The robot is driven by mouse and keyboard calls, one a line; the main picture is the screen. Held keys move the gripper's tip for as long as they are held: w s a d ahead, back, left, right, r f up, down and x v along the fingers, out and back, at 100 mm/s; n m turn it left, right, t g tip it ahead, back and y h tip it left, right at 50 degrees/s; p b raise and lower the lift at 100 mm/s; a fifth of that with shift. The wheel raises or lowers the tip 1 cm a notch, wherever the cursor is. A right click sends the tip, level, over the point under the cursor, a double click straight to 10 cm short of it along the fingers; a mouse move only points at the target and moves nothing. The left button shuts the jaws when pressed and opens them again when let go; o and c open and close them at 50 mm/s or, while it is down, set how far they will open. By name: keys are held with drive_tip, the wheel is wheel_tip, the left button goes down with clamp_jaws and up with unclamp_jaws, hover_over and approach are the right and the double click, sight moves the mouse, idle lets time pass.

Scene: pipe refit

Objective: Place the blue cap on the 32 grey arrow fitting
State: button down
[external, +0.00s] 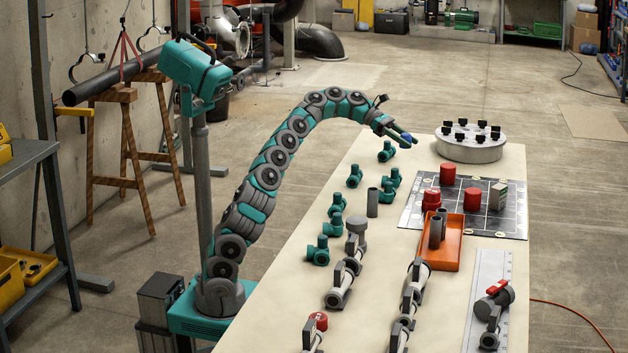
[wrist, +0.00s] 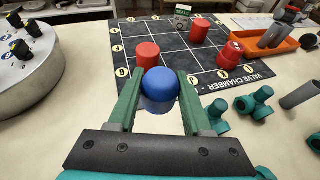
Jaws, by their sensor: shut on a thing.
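The blue cap (external: 405,140) is between the fingers of my gripper (external: 402,137), held above the far part of the table. In the wrist view the blue cap (wrist: 160,92) sits between the green fingertips of my gripper (wrist: 158,88). Grey pipe fittings stand in two rows on the near table, a left row (external: 341,284) and a middle row (external: 412,290). They are well away from my gripper. Markings such as 32 or an arrow are too small to read, so I cannot tell which fitting is named.
A black grid mat (external: 420,215) holds red caps (external: 447,173) and a small box (external: 497,196). A round grey stand (external: 470,151) carries black knobs. An orange tray (external: 453,262) holds grey tubes. Teal fittings (external: 388,152) and an upright grey tube (external: 372,203) stand on the left side.

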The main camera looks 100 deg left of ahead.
drive_tip(key=w+d+r+m+g+h+b, duration=0.1)
drive_tip(key=w+d, duration=0.1)
drive_tip(key=d, duration=0.4)
drive_tip(key=w+d+r+m+h+b, duration=0.1)
drive_tip(key=w+d+r+b, duration=0.15)
drive_tip(key=d, duration=0.45)
wheel_tip(320, 180, up, 3)
drive_tip(key=m+g+h+b, duration=0.5)
drive_tip(key=m+b, duration=0.1)
drive_tip(key=b, duration=0.2)
hover_over(357, 220)
wheel_tip(357, 220, down, 8)
drive_tip(key=shift+d+r+b, duration=0.1)
drive_tip(key=shift+r+b, duration=0.1)
drive_tip(key=shift+b, duration=0.75)
drive_tip(key=shift+c, duration=1.7)
unclamp_jaws()
drive_tip(key=shift+f, duration=0.1)
